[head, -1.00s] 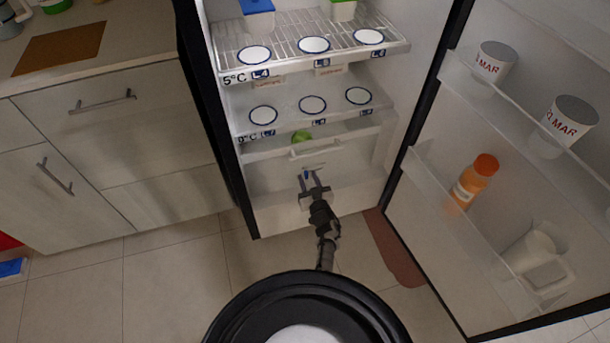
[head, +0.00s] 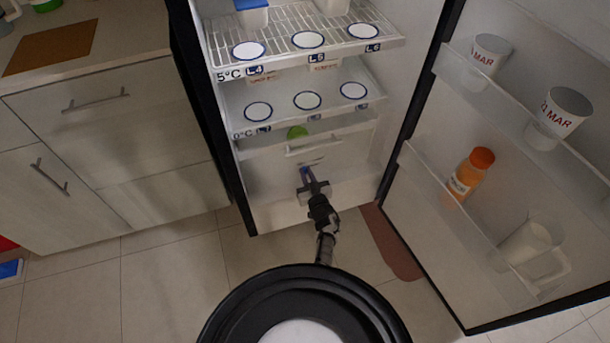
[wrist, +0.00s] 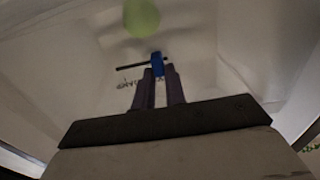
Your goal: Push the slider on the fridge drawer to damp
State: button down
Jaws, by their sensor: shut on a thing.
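The fridge drawer (head: 285,185) is the pale front at the bottom of the open fridge. Its small blue slider (wrist: 157,63) sits at the right end of the visible part of a thin dark track (wrist: 130,67) in the wrist view. My gripper (head: 307,177) is at the drawer front, its two dark fingers shut on the slider. In the wrist view the gripper (wrist: 160,78) has the blue slider at its fingertips. Small dark lettering lies left of the fingers, partly hidden and not clearly readable.
The fridge door (head: 430,230) stands open at the right, with cups, an orange bottle (head: 470,173) and a jug in its racks. Fridge shelves with round labels are above the drawer. A round green thing (head: 297,132) shows behind the drawer front. Cabinets are at the left.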

aim_at(319, 161)
jog(key=d, duration=0.1)
jog(key=w+d, duration=0.1)
jog(key=d, duration=0.1)
jog(key=d+b, duration=0.1)
jog(key=d, duration=0.1)
jog(key=shift+w, duration=0.35)
jog(key=shift+w+d+r, duration=0.1)
jog(key=shift+d, duration=0.15)
jog(key=c, duration=1.4)
grip_release()
jog(key=shift+d, duration=0.1)
jog(key=shift+c, duration=0.2)
jog(key=p+v, duration=0.7)
jog(key=v, duration=0.6)
jog(key=shift+s, duration=0.4)
